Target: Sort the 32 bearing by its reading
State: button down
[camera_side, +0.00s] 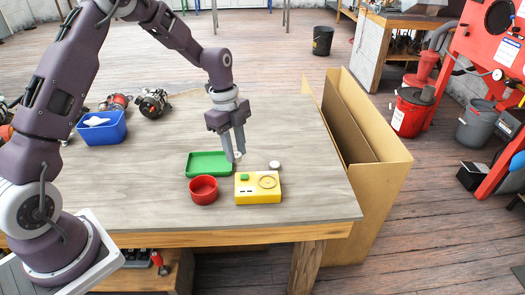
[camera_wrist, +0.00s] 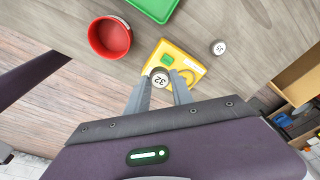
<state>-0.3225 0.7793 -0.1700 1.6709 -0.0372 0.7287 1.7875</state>
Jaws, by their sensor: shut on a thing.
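My gripper (camera_side: 234,153) is shut on a small white bearing (camera_side: 238,156), held above the table behind the yellow tester. In the wrist view the bearing (camera_wrist: 159,81) reads "32" and sits between my fingertips (camera_wrist: 161,87). The yellow tester (camera_side: 258,195) has a round ring on top and a small green panel; the bearing overlaps it in the wrist view (camera_wrist: 188,62). A green tray (camera_side: 206,155) lies left of my fingers. A red round bin (camera_side: 203,192) stands in front of the tray. I cannot read any value on the tester.
A second white bearing (camera_side: 274,165) lies behind the tester; its label in the wrist view (camera_wrist: 218,48) looks like "35". A blue bin (camera_side: 101,130) and alternators (camera_side: 153,103) stand at the back left. The table's middle (camera_side: 170,165) is clear. Cardboard (camera_side: 370,165) stands at the right edge.

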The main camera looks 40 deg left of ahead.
send_over(204, 190)
jog(key=d, duration=0.1)
jog(key=f, duration=0.2)
jog(key=shift+s+d+f, duration=0.1)
jog(key=shift+s+f, duration=0.05)
jog(key=shift+f, duration=0.65)
jog(key=shift+s+d+f, duration=0.1)
jog(key=shift+s+f, duration=0.1)
jog(key=shift+f, duration=0.55)
jog(key=shift+s+f, duration=0.15)
jog(key=shift+f, duration=0.65)
jog(key=shift+f, duration=0.45)
dwell(0.5)
jog(key=c, duration=1)
grip_release()
jog(key=shift+c, duration=0.2)
jog(key=shift+c, duration=0.4)
jog(key=c, duration=0.3)
